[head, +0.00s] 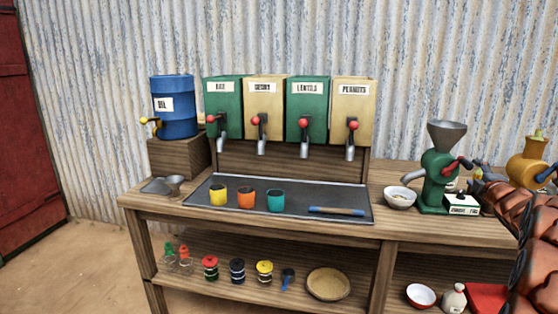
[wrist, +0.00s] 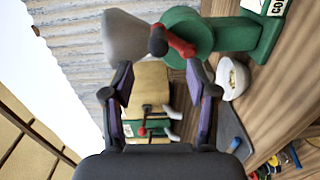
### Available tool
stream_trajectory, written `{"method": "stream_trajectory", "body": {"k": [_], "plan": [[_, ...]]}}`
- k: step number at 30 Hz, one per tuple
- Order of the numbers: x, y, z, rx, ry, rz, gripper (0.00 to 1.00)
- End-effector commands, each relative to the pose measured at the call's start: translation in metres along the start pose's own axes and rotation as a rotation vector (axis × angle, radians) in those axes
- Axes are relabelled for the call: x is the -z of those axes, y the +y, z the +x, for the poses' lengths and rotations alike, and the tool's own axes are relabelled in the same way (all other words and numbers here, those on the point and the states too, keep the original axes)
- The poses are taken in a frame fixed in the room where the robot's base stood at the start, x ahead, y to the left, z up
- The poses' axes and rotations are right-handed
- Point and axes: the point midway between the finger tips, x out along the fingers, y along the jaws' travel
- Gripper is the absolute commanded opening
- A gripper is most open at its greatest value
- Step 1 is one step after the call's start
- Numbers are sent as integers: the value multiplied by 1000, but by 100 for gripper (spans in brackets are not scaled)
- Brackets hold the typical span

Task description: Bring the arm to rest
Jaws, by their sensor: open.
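My gripper (wrist: 160,72) is open and fills the middle of the wrist view, its two dark fingers apart with nothing held between them. In the head view my reddish arm comes in from the right edge, and its end is beside the green grinder (head: 435,178). The grinder with its grey funnel also shows in the wrist view (wrist: 186,40), which is turned on its side.
A white bowl (head: 400,197) stands left of the grinder. A dark tray (head: 300,204) holds yellow, orange and teal cups below several dispensers. A blue oil drum (head: 175,106) stands at left. A yellow grinder (head: 530,160) is behind my arm. Bare floor lies at left.

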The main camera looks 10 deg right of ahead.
Motion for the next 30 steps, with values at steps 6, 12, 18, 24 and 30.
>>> {"method": "stream_trajectory", "body": {"k": [6,12,18,24,30], "plan": [[43,-8,-13,117,-94,163,58],[94,-40,-54,296,-229,371,58],[148,-82,-120,495,-370,556,58],[202,-126,-210,712,-522,704,58],[249,-167,-317,937,-684,799,58]]}}
